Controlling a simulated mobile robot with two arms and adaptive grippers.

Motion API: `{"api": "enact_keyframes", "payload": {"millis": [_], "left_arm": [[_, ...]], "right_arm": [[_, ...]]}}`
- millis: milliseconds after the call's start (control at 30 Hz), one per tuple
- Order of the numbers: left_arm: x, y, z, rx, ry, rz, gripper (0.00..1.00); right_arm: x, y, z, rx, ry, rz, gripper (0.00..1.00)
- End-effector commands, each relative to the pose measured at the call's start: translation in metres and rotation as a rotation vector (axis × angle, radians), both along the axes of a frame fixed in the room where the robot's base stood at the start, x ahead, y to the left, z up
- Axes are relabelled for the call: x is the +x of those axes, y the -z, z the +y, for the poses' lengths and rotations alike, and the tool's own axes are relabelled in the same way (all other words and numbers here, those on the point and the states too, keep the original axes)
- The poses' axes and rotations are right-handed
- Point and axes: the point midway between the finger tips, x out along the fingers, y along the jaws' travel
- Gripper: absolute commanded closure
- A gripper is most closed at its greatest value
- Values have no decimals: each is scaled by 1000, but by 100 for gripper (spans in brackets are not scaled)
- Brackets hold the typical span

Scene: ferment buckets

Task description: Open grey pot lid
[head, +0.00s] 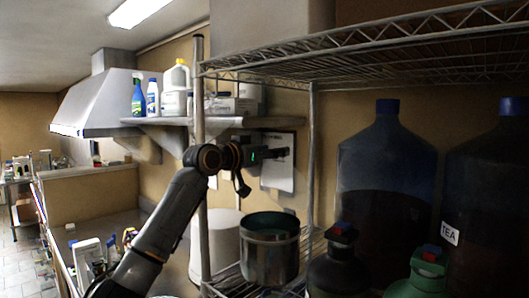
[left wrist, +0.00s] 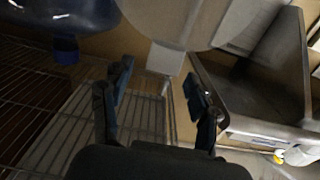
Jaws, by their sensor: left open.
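A grey metal pot (head: 268,258) stands on the wire shelf in the head view, with a dark teal top. I cannot tell whether that top is a lid or the open inside. My left gripper (head: 280,153) is above the pot and apart from it, in front of a white sheet on the wall. In the left wrist view my left gripper (left wrist: 160,85) shows its two fingers spread with nothing held between them. I cannot identify the grey pot for certain in that view. My right gripper is in neither view.
A white bucket (head: 222,238) stands behind and left of the pot. Big blue-capped bottles (head: 385,175) and smaller dark jugs (head: 338,265) crowd the right. A shelf post (head: 199,120) is beside my left arm, and a wire shelf (head: 370,55) hangs overhead.

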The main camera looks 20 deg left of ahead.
Motion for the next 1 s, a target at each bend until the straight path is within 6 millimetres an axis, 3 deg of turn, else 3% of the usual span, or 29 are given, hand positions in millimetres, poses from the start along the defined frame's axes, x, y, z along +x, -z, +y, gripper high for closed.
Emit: {"api": "enact_keyframes", "payload": {"millis": [167,600,800,1000], "left_arm": [[-15,1,7,2,-1,-1,40],[-94,-1,34,4,-3,-3,40],[-111,-1,40,0,-1,-3,40],[-114,-2,41,0,0,-3,40]], "right_arm": [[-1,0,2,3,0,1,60],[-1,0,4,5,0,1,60],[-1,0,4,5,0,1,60],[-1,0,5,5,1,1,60]]}}
